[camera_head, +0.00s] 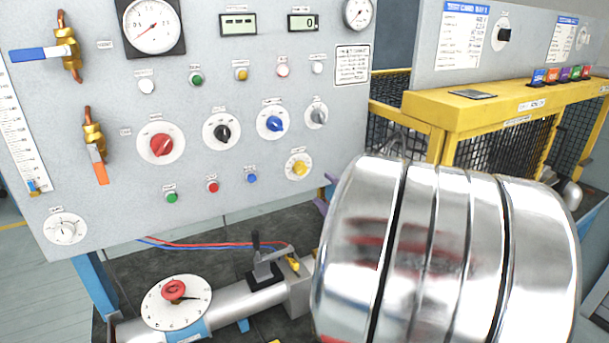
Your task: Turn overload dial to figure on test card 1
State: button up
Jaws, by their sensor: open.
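Two white cards with blue headers, a larger one (462,37) and a smaller one (563,40), are on the grey board at the upper right. Their figures are too small to read, and I cannot tell for sure which is test card 1. The grey panel holds several dials on round white scales: red (161,146), black (222,132), blue (272,123), grey (317,115) and yellow (299,168). A pale dial (66,229) is at the panel's lower left. Labels are unreadable, so I cannot tell which is the overload dial. My gripper is not in view.
Levers with a blue handle (40,54) and an orange handle (100,166) stick out at the panel's left. A red-knobbed dial (173,291) sits on the pipe below. A yellow-topped guard (490,107) stands right. The lower right is blocked close up.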

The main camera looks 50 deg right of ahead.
aim_at(303, 170)
jog(key=x, duration=1.1)
jog(key=shift+w+d, duration=0.1)
jog(key=shift+w, duration=0.05)
